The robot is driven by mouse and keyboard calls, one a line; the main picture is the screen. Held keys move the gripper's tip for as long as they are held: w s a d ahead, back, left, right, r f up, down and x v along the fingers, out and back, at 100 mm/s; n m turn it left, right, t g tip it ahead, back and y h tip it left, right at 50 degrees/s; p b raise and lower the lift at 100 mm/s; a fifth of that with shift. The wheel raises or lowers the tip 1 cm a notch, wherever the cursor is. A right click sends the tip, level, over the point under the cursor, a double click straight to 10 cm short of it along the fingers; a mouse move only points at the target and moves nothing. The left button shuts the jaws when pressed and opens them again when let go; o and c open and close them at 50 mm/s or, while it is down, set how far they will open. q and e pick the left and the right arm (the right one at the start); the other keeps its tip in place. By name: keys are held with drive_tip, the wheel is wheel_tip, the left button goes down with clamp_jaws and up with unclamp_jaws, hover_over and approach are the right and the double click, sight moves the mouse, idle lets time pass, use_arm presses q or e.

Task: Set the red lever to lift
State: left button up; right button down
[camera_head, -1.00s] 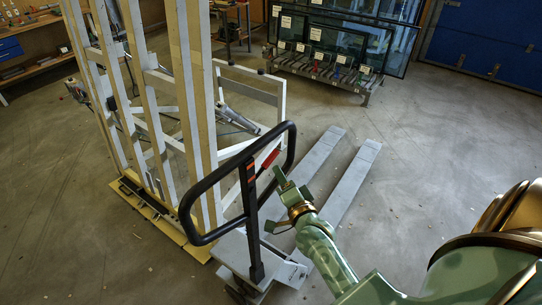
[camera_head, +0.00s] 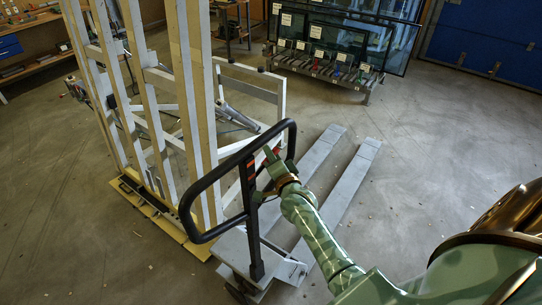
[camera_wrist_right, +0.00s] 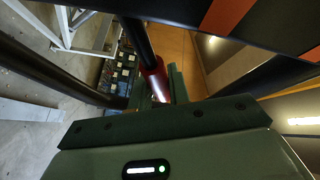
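The red lever (camera_head: 275,151) is on the upper part of the black tiller of a pallet truck, inside the loop handle (camera_head: 217,180). In the right wrist view the red lever (camera_wrist_right: 155,80) stands just ahead of the gripper, close beside a dark green finger (camera_wrist_right: 178,84). My right gripper (camera_head: 268,160) is at the lever, just below and left of it in the head view. My left gripper is not in view.
The pallet truck's grey forks (camera_head: 343,185) reach back on the floor. A tall white frame (camera_head: 200,110) stands close to the left of the handle. A rack of glass panes (camera_head: 330,65) stands at the back. The floor at right is clear.

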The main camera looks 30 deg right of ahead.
sight(271, 183)
drive_tip(key=shift+f, duration=0.1)
drive_tip(key=shift+w+d+f+m+g+y+p, duration=0.15)
drive_tip(key=shift+f+m+g+p, duration=0.1)
drive_tip(key=shift+f+m+p, duration=0.25)
drive_tip(key=shift+s+d+f+m+g+y+p, duration=0.15)
drive_tip(key=shift+f+m+g+p, duration=0.15)
drive_tip(key=shift+m+p, duration=0.25)
wheel_tip(271, 183, down, 2)
drive_tip(key=shift+w+d+f+m+g+p, duration=0.15)
drive_tip(key=shift+m+g+p, duration=0.3)
drive_tip(key=shift+m+p, duration=0.3)
drive_tip(key=shift+a+f+m+g+y, duration=0.2)
drive_tip(key=shift+f+m+g+y, duration=0.4)
drive_tip(key=shift+f+m, duration=0.4)
drive_tip(key=shift+a+f+m+y, duration=0.2)
drive_tip(key=shift+f+m, duration=0.1)
drive_tip(key=shift+f, duration=0.2)
drive_tip(key=shift+a+f+m+y, duration=0.1)
drive_tip(key=shift+f+m+y, duration=0.15)
drive_tip(key=shift+f, duration=0.2)
drive_tip(key=shift+s+f, duration=0.1)
drive_tip(key=shift+s, duration=0.1)
drive_tip(key=c, duration=1.3)
unclamp_jaws()
